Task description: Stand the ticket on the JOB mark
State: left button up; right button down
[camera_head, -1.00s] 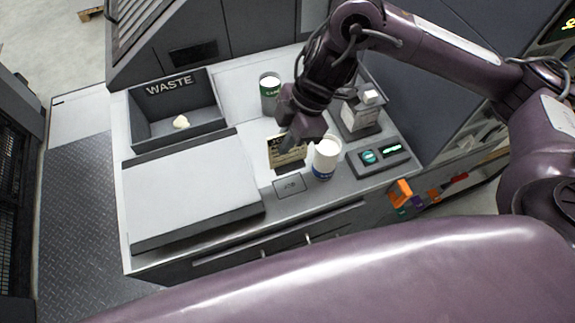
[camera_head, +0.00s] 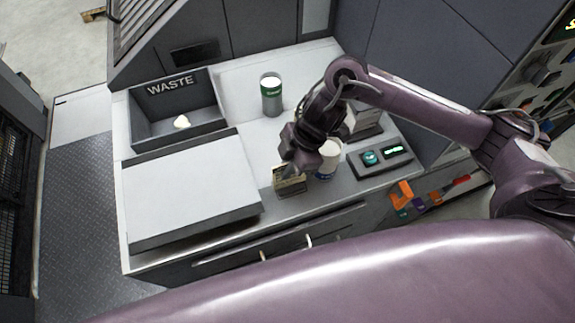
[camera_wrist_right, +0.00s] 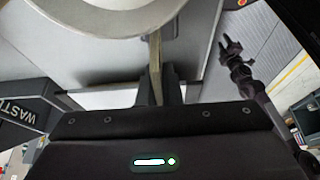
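The ticket (camera_head: 291,187) is a tan card with dark print, upright at the front of the worktop, over the spot where the JOB mark showed. The mark is now hidden, and I cannot tell whether the card's lower edge touches it. My right gripper (camera_head: 288,168) is at the ticket's top edge. In the right wrist view the ticket (camera_wrist_right: 155,58) shows edge-on between the fingers of the right gripper (camera_wrist_right: 160,92), which look shut on it.
A white cup with a blue base (camera_head: 328,160) stands close right of the gripper. A green-and-white can (camera_head: 271,95) is behind. The WASTE bin (camera_head: 150,132) holds a pale lump. A raised white board (camera_head: 190,190) lies left; a display unit (camera_head: 380,158) is right.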

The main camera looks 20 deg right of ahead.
jog(key=shift+f, duration=0.2)
jog(key=c, duration=1.6)
grip_release()
jog(key=shift+r, duration=0.1)
jog(key=shift+r, duration=0.15)
jog(key=shift+d+r, duration=0.15)
jog(key=shift+r, duration=0.15)
jog(key=v, duration=1.1)
jog(key=shift+d+r, duration=0.1)
jog(key=shift+r, duration=0.05)
jog(key=shift+s, duration=0.15)
